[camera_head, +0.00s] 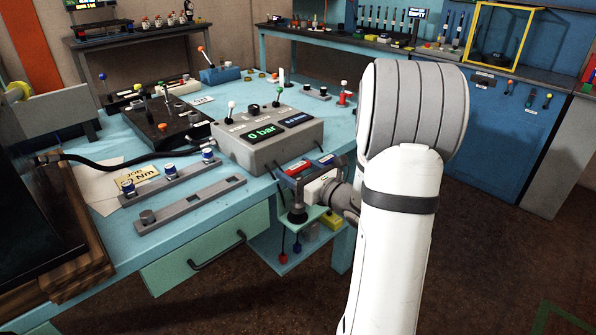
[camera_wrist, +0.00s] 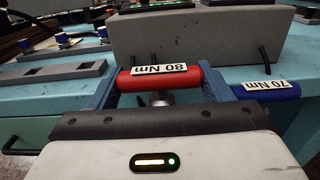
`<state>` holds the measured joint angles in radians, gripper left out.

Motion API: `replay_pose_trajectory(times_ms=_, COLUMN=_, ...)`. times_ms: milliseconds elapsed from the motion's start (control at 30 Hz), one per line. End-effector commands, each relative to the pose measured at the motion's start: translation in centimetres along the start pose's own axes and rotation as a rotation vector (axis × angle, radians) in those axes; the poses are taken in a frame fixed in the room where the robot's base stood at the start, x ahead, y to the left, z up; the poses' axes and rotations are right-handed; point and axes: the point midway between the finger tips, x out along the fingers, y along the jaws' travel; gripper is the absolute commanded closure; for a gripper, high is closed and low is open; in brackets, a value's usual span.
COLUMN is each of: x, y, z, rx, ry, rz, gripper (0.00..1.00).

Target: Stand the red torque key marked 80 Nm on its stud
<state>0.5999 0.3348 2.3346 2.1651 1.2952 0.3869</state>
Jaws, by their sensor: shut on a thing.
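The red torque key (camera_wrist: 170,76), marked 80 Nm, lies crosswise between the blue-grey jaws of my gripper (camera_wrist: 158,84) in the wrist view. The gripper is shut on its handle; a grey metal shaft shows just below it. In the head view the red handle (camera_head: 298,168) shows at my gripper (camera_head: 305,177), by the table's front edge. A blue torque key (camera_wrist: 265,90) marked 70 Nm is just right of the jaws. The key's lower end is hidden in the wrist view. I cannot tell which stud belongs to it.
A grey pressure box (camera_head: 262,150) reading 0 bar stands behind the gripper. Grey bars (camera_head: 190,203) with studs lie on the table to the left, beside a yellow job card (camera_head: 137,182).

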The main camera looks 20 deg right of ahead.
Motion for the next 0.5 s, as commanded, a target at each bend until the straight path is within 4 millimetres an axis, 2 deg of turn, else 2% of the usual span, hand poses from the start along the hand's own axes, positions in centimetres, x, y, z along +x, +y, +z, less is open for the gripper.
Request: replay_pose_trajectory(times_ms=500, x=0.0, y=0.0, z=-1.4, rx=0.000, ry=-0.001, rz=0.000, gripper=0.64)
